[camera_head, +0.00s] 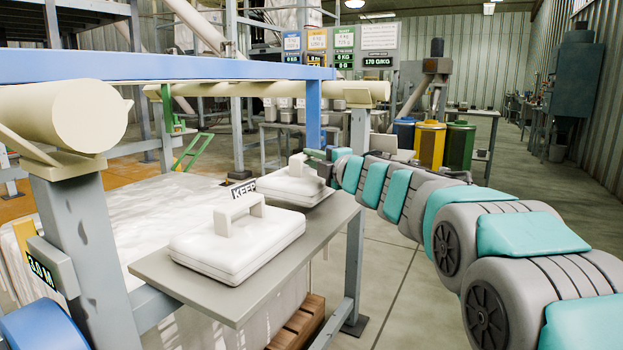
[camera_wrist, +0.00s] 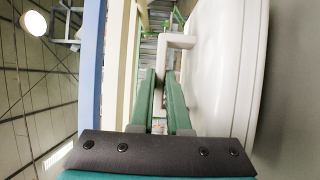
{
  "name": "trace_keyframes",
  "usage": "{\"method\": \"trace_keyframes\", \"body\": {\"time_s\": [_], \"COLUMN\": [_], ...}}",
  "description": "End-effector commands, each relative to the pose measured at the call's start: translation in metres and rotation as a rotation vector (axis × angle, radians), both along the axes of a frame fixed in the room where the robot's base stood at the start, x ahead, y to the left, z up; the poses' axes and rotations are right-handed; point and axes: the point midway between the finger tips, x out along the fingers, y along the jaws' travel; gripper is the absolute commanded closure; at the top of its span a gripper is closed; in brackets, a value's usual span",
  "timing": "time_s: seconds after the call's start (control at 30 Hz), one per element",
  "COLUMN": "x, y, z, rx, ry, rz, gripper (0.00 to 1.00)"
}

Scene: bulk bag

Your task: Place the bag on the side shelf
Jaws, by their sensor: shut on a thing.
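Two white bags with stiff loop handles are on the grey side shelf (camera_head: 215,297). The nearer bag (camera_head: 237,245) lies flat on the front part of the shelf. The farther bag (camera_head: 300,190) is at the shelf's far end, with its handle (camera_head: 296,164) beside my gripper (camera_head: 312,155). In the wrist view my gripper's green fingers (camera_wrist: 160,76) are shut on the white handle (camera_wrist: 177,41), and the bag's body (camera_wrist: 222,75) fills the right side. I cannot tell whether the held bag's underside touches the shelf.
Blue, yellow and green drums (camera_head: 430,143) stand beyond my arm. Floor right of the shelf is open.

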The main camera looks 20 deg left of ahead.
Motion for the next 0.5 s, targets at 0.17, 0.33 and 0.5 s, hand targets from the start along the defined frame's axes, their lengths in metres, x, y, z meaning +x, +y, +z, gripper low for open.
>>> {"method": "trace_keyframes", "body": {"time_s": [0.17, 0.33, 0.5], "x": [0.000, -0.001, 0.000], "y": [0.000, 0.000, 0.000], "z": [-0.028, -0.033, -0.032], "rx": [0.003, 0.001, 0.001], "ry": [0.005, 0.000, -0.001], "rz": [0.001, 0.001, 0.001], "gripper": [1.00, 1.00, 1.00]}}
